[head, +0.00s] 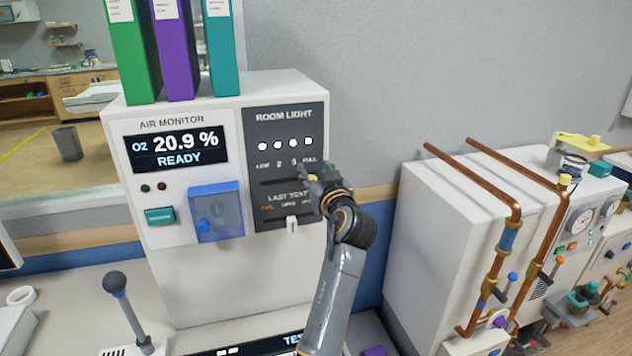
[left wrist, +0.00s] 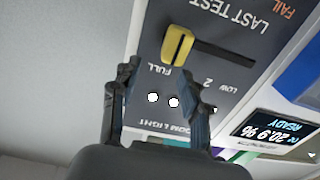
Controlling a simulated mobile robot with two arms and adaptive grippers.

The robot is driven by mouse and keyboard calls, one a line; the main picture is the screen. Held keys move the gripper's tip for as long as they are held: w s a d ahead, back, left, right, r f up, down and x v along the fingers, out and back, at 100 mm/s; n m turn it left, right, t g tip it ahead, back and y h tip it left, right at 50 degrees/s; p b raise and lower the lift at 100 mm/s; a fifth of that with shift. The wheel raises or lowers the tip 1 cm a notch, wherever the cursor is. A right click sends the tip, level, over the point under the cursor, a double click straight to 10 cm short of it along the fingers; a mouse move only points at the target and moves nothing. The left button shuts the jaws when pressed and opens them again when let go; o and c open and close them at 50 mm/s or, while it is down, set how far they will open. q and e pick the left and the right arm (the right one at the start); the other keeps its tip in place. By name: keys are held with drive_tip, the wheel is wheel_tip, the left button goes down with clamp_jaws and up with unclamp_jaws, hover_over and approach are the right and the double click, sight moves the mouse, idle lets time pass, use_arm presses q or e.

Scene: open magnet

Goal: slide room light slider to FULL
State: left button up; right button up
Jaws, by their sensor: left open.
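The room light slider has a yellow knob (left wrist: 178,46) in a dark horizontal slot. In the left wrist view, which shows the panel turned over, the knob sits at the slot's end by the FULL label. The slot runs away from it toward the LOW side. My left gripper (left wrist: 160,75) is open, its fingers apart and the knob just beyond the fingertips, not clasped. In the head view my left gripper (head: 318,176) is at the right edge of the dark ROOM LIGHT panel (head: 285,130) and hides most of the knob. Several white lamps (head: 293,142) show above the labels.
Below is the LAST TEST row with a white knob (head: 292,224). Left of the panel are a blue transparent cover (head: 217,210) and an O2 display (head: 180,147). Binders (head: 175,50) stand on top. Copper pipes (head: 508,255) are at right.

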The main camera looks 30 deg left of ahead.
sight(311, 134)
use_arm(q)
wheel_tip(311, 134, up, 7)
drive_tip(key=shift+w, duration=0.15)
idle(0.5)
